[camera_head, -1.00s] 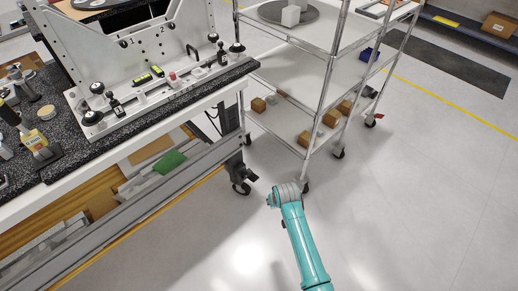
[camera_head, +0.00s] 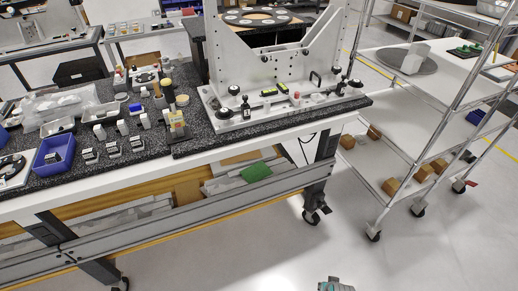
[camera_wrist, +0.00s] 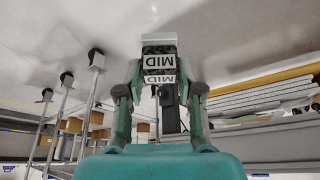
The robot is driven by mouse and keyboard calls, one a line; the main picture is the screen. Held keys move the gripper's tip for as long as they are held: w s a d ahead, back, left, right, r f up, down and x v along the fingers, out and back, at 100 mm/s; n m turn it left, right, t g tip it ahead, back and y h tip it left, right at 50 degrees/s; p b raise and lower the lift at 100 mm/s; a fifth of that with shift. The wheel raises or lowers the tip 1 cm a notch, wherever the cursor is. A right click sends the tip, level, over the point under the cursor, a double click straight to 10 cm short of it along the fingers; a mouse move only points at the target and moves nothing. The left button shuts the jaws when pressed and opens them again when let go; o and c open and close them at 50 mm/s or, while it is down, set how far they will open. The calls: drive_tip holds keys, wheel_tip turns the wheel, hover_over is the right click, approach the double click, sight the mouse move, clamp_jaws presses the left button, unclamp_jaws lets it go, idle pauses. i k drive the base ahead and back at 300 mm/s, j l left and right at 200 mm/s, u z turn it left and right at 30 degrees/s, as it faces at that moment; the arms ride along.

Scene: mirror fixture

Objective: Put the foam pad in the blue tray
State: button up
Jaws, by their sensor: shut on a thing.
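My gripper (camera_wrist: 159,72) shows in the wrist view with its two fingers shut on a dark block with white MID labels (camera_wrist: 159,62) and a pale end. I cannot tell whether this block is the foam pad, and the fingers hide its sides. The blue tray (camera_head: 39,166) stands on the dark speckled bench top at the left of the head view, with a small dark, white-labelled piece in it. In the head view only a bit of my arm shows at the bottom edge, and my gripper is out of that picture, so its distance from the tray is unclear.
Several small labelled blocks (camera_head: 113,149) stand right of the tray. A grey metal fixture (camera_head: 250,75) fills the bench's right part. A wire-post cart (camera_head: 400,150) with boxes stands at the right. The floor (camera_head: 250,260) before the bench is clear.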

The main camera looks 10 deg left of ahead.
sight(62, 151)
drive_tip(key=k+j, duration=0.15)
drive_tip(key=j, duration=0.25)
drive_tip(key=k+j, duration=0.15)
drive_tip(key=j, duration=0.25)
drive_tip(key=k+j, duration=0.1)
drive_tip(key=j, duration=0.3)
drive_tip(key=k+j, duration=0.15)
drive_tip(key=j, duration=0.25)
drive_tip(key=k+j, duration=0.15)
drive_tip(key=j, duration=0.25)
